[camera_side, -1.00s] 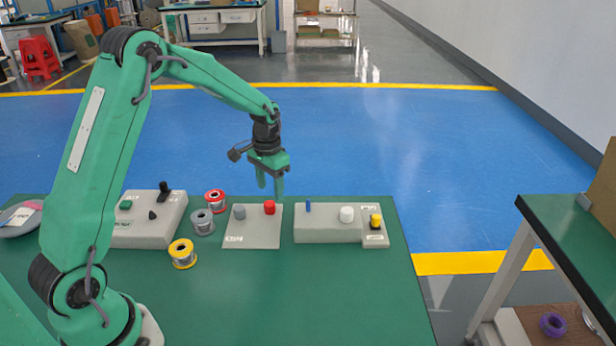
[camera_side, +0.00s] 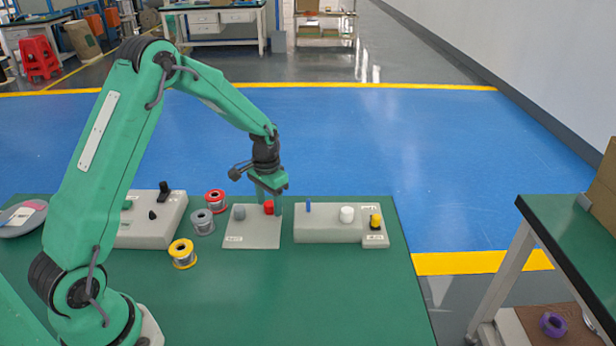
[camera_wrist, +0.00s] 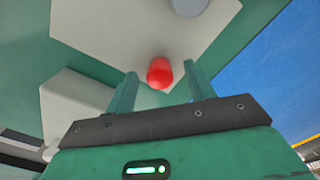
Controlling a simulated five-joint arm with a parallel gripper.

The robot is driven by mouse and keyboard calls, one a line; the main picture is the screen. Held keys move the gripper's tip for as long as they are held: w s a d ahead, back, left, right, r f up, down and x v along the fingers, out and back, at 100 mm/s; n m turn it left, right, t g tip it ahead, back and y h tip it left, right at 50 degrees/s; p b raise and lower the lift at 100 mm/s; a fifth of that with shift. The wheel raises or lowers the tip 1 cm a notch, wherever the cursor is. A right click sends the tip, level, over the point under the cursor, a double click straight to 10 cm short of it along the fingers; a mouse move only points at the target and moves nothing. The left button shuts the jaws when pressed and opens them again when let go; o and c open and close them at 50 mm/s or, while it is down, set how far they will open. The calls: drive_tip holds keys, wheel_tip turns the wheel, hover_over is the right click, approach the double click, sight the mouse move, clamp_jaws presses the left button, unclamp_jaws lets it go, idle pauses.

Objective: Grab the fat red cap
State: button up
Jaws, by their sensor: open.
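The fat red cap (camera_side: 269,207) stands on a pale grey plate (camera_side: 252,236), near the plate's back right corner. In the wrist view the red cap (camera_wrist: 159,73) lies between the tips of my two fingers, near the middle. My gripper (camera_side: 270,206) is low over the plate, with its fingers down around the cap's place. In the wrist view my gripper (camera_wrist: 160,80) is open, with a gap on each side of the cap. Whether a finger touches the cap cannot be told.
A grey cap (camera_side: 239,212) stands left of the red one. Red (camera_side: 215,200), grey (camera_side: 203,222) and yellow (camera_side: 183,253) spools stand to the left. A grey block (camera_side: 328,230) with blue, white and yellow parts stands close on the right. The front green tabletop (camera_side: 300,300) is clear.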

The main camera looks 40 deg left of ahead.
sight(270, 203)
drive_tip(key=shift+c, duration=0.4)
drive_tip(key=c, duration=1)
drive_tip(key=shift+o, duration=0.2)
drive_tip(key=shift+r, duration=0.15)
drive_tip(key=shift+r, duration=0.45)
wheel_tip(270, 203, up, 3)
drive_tip(key=shift+r, duration=0.15)
drive_tip(key=s+d+r, duration=0.3)
drive_tip(key=d+r, duration=0.3)
drive_tip(key=d, duration=0.5)
drive_tip(key=shift+s+r, duration=0.25)
drive_tip(key=shift+r, duration=0.05)
